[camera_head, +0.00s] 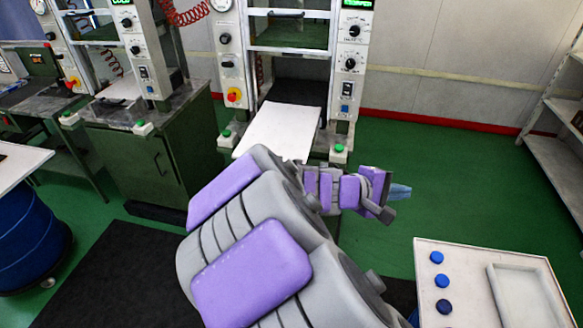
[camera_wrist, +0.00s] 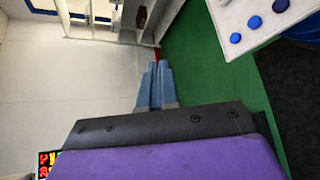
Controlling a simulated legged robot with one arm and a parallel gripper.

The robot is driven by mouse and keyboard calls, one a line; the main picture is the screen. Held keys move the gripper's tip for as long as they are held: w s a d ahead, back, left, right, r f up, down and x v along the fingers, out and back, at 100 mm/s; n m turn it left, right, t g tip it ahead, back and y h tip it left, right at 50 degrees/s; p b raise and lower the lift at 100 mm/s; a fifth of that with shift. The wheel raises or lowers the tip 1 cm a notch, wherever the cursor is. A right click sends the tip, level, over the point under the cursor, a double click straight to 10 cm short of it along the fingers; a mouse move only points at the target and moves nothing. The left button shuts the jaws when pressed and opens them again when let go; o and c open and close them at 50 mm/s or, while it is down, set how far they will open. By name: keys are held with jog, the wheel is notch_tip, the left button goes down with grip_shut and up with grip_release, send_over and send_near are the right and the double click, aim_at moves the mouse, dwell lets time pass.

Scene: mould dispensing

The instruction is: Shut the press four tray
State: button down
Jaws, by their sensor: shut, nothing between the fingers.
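The press tray (camera_head: 282,130) is a flat white plate that sticks out toward me from the press at the middle of the head view. Part of its near edge is hidden behind my arm. My gripper (camera_head: 402,191) is to the right of the tray and nearer to me, apart from it, pointing right. In the wrist view my gripper's blue-grey fingers (camera_wrist: 156,72) are together with nothing between them. The tray does not show in the wrist view. I cannot read a number on the press.
A white table (camera_head: 477,310) with several blue round pieces and a shallow tray stands at the front right. White shelves (camera_head: 556,150) stand at the far right. Another press on a green cabinet (camera_head: 135,165) is to the left. Green floor is clear between gripper and shelves.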

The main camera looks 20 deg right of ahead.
jog(key=w+a+n+t+h+p, duration=0.1)
jog(key=w+a+n+t, duration=0.25)
jog(key=w+n, duration=0.35)
jog(key=w+a+n+t+p, duration=0.1)
jog(key=w+a+n+t, duration=0.3)
jog(key=w, duration=0.6)
jog(key=w+a+f+n+t+y+p, duration=0.15)
jog(key=w+a+f+n+y, duration=0.25)
jog(key=a+f+n, duration=0.4)
jog(key=w+a+f+n+t+y, duration=0.35)
jog(key=a+f+n, duration=0.2)
jog(key=f, duration=0.55)
jog(key=r+b+x, duration=0.1)
jog(key=b+x, duration=0.2)
jog(key=x, duration=1.1)
jog(key=shift+d+b, duration=0.3)
jog(key=shift+w+y, duration=0.15)
jog(key=shift+y, duration=0.1)
